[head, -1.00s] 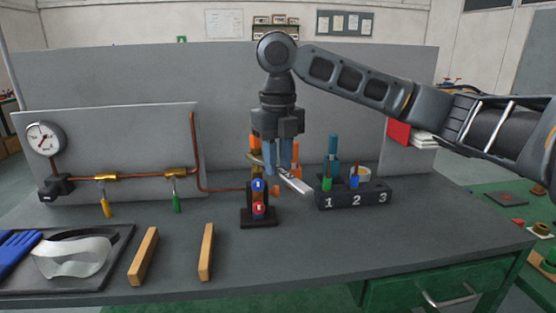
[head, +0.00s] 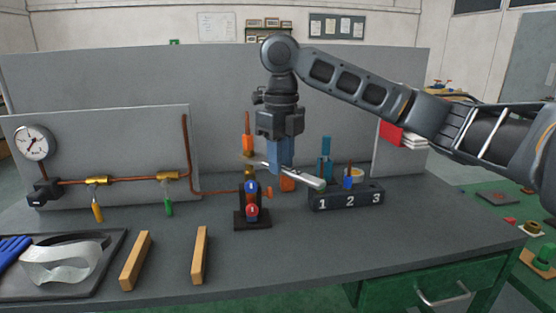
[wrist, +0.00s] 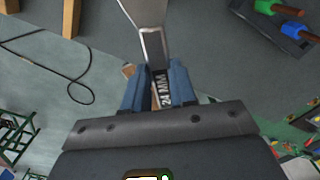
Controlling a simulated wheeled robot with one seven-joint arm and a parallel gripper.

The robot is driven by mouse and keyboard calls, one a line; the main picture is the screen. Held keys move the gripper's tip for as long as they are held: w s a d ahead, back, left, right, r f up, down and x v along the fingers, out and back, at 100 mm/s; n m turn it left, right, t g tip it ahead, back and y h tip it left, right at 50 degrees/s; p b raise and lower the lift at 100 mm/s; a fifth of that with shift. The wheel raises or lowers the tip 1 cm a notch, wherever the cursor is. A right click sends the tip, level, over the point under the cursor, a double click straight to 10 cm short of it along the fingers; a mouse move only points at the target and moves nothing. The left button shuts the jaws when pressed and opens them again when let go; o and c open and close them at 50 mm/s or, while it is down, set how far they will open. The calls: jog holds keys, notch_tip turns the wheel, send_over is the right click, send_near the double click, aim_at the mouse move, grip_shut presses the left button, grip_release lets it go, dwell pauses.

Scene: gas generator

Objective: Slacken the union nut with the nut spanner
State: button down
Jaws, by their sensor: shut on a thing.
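My gripper (head: 283,165) has blue fingers and is shut on the silver spanner (head: 309,181), above the bench in the middle of the head view. In the wrist view the spanner shank (wrist: 158,80), marked "24 MM", lies between the fingers and widens toward the top edge. In the head view its left end reaches over the top of a small dark stand (head: 252,221) with blue and red round labels. Brass-coloured fittings (head: 249,173) show at the stand's top. The union nut is not clearly told apart there, nor whether the spanner seats on it.
A numbered rack (head: 346,201) with upright tools stands right of the stand. Copper pipe (head: 215,191) runs from the left panel toward the stand. Two wooden bars (head: 200,255) and a tray (head: 110,245) with goggles lie at front left. The front middle is clear.

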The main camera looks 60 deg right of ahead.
jog(key=shift+s+d+n+b, duration=0.15)
jog(key=shift+d+n+b, duration=0.05)
jog(key=shift+d+n, duration=0.55)
jog(key=shift+s+d+n+b, duration=0.1)
jog(key=shift+d+n+b, duration=0.1)
jog(key=shift+d+n, duration=0.95)
jog(key=shift+n, duration=0.1)
jog(key=shift+m, duration=0.4)
jog(key=shift+s+d+p, duration=0.2)
jog(key=shift+s+p, duration=0.1)
jog(key=shift+s, duration=2.4)
